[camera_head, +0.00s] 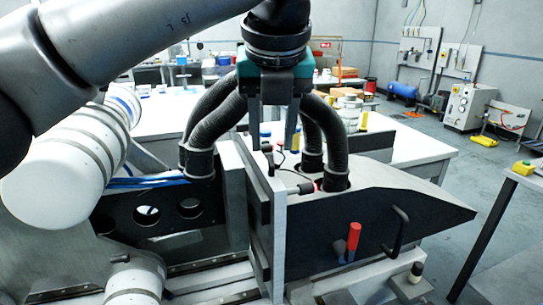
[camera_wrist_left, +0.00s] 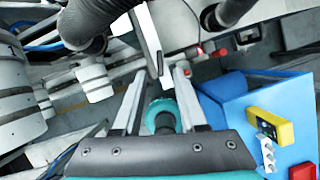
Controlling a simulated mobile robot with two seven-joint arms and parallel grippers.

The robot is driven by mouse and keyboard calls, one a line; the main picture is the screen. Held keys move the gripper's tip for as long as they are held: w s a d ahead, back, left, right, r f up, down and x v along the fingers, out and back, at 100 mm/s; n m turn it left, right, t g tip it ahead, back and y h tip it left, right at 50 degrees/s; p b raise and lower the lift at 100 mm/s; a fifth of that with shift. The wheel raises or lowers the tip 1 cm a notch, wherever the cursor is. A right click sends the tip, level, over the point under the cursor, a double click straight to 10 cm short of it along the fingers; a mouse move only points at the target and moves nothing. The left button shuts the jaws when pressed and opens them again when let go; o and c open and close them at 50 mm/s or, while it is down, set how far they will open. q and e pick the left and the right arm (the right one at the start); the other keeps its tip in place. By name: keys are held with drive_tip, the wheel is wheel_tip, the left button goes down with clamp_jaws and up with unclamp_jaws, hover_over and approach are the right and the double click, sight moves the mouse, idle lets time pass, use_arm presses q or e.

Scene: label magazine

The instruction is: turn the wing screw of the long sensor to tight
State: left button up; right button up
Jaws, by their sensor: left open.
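My left gripper (camera_head: 272,142) is open, with its fingers pointing down over the upright grey plate of the machine. In the left wrist view its two fingers (camera_wrist_left: 160,75) stand apart on either side of the plate's end, and I see nothing held. I cannot tell which part is the long sensor. Its wing screw is not clear and may be hidden near the fingers. My right gripper is not in view.
Thick black hoses (camera_head: 213,122) rise on both sides of the gripper. The upright plate (camera_head: 279,240) stands close below the fingers. A red handle (camera_head: 353,238) and a black bar handle (camera_head: 397,230) stick out of the dark side panel. A blue box (camera_wrist_left: 228,92) shows in the left wrist view.

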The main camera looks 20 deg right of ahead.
sight(271, 161)
use_arm(q)
drive_tip(key=shift+x, duration=2.1)
drive_tip(key=shift+c, duration=0.3)
clamp_jaws()
